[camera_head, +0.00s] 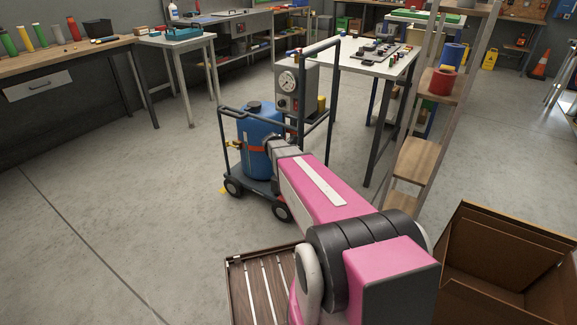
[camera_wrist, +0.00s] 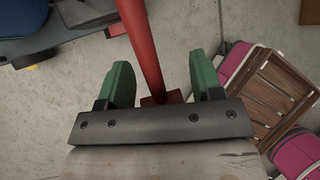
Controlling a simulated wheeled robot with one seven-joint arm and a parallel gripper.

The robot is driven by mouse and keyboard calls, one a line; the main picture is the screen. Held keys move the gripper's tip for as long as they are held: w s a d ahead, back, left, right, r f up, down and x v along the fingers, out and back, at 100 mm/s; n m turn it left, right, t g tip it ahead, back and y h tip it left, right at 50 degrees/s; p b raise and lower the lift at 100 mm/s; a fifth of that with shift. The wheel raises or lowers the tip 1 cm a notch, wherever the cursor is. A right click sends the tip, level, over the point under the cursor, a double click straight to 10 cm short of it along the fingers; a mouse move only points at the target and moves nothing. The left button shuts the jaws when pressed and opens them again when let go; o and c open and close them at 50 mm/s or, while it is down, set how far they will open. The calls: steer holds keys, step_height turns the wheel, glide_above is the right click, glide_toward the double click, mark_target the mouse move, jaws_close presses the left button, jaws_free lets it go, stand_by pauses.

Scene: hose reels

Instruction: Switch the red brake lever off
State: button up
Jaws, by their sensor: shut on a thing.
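The red brake lever (camera_wrist: 145,45) shows in the wrist view as a long bar, running from the top edge down to a red block between my fingers. My gripper (camera_wrist: 162,68) has two green fingers, one on each side of the lever, and is shut on it. In the head view, a dark wheeled cart (camera_head: 262,187) carries a blue drum (camera_head: 258,122) with an orange band and a box with a round gauge (camera_head: 289,82). My pink arm reaches to this cart. The lever and my fingers are hidden there.
A white table (camera_head: 365,62) with small parts stands behind the cart. A wooden shelf ladder (camera_head: 415,158) stands right of my arm. An open brown box (camera_head: 510,255) is at the lower right. The floor left of the cart is clear.

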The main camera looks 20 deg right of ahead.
steer(key=shift+s+a, duration=0.1)
steer(key=o, duration=1.3)
steer(key=shift+r, duration=0.1)
steer(key=v, duration=1)
steer(key=shift+a+r, duration=0.2)
steer(key=shift+r, duration=0.1)
steer(key=shift+s, duration=0.1)
steer(key=s+a+f+m+y, duration=0.1)
steer(key=s+m+y, duration=0.1)
steer(key=s+m, duration=0.5)
steer(key=s+a+f+m+g+y, duration=0.1)
steer(key=s+a+m, duration=0.1)
steer(key=s+m, duration=0.5)
steer(key=s+a+f+m+y, duration=0.1)
steer(key=s+m+y, duration=0.1)
steer(key=s+m, duration=0.5)
steer(key=shift+s+a+f+m+g+y, duration=0.1)
steer(key=shift+m+g, duration=0.05)
steer(key=shift+m, duration=0.65)
steer(key=shift+a+f+m+g+y, duration=0.1)
steer(key=shift+m, duration=0.7)
steer(key=shift+s+a+f+m+g+y, duration=0.1)
steer(key=shift+m+g, duration=0.05)
steer(key=shift+m, duration=0.65)
